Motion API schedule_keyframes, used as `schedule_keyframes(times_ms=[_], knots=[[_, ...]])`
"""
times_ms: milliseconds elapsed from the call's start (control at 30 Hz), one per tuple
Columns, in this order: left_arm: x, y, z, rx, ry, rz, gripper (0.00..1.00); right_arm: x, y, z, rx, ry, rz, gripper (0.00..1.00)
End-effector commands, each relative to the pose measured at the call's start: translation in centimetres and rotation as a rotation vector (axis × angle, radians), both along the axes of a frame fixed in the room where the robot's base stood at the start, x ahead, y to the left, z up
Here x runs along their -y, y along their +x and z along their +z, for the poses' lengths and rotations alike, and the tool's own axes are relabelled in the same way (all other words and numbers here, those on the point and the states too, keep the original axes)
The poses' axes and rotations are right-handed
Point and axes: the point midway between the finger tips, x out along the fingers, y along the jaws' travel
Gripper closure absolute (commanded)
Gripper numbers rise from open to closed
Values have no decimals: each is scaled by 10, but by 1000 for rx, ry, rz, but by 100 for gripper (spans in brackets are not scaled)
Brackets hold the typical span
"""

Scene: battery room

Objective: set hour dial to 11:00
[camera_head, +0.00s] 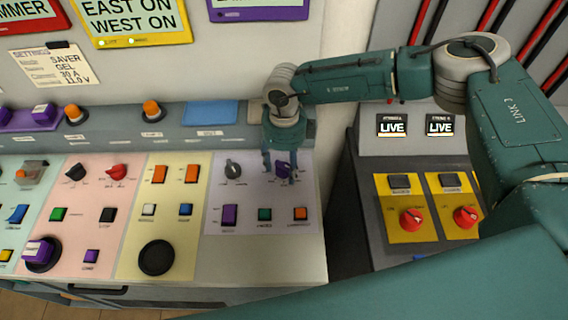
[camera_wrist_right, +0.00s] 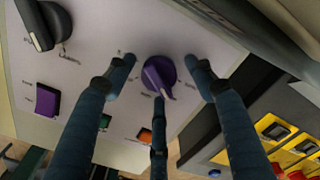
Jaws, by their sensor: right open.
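A purple dial (camera_head: 282,168) with a pointed grip sits at the upper right of the lilac panel (camera_head: 256,195); its label is too small to read. In the right wrist view the purple dial (camera_wrist_right: 158,76) lies between my fingers, its narrow end towards the lower right. My right gripper (camera_head: 280,172) reaches down over this dial, its fingers open and spread around it with visible gaps. A dark grey dial (camera_head: 233,170) sits to its left and also shows in the right wrist view (camera_wrist_right: 42,24). Which one is the hour dial cannot be read. My left gripper is out of view.
Below the dials are a purple rocker switch (camera_head: 229,215), a green button (camera_head: 264,214) and an orange button (camera_head: 300,213). A grey cabinet to the right has red rotary switches (camera_head: 411,218) on yellow plates. A raised ledge with a blue plate (camera_head: 210,113) runs behind.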

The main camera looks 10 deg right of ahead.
Motion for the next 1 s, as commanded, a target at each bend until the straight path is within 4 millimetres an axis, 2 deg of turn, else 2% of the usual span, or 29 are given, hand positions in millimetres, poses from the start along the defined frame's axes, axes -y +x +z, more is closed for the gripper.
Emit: schedule_keyframes(times_ms=[133, 233, 500, 700, 833, 1000], knots=[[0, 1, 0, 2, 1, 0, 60, 0, 1, 4, 1, 1, 0, 46], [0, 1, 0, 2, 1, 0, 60, 0, 1, 16, 2, 2, 0, 46], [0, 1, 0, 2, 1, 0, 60, 0, 1, 74, 4, 2, 1, 46], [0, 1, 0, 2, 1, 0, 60, 0, 0, 107, 2, 1, 0, 46], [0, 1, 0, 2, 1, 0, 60, 0, 0, 117, 0, 1, 0, 46], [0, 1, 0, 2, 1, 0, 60, 0, 0, 121, 0, 0, 0, 46]])
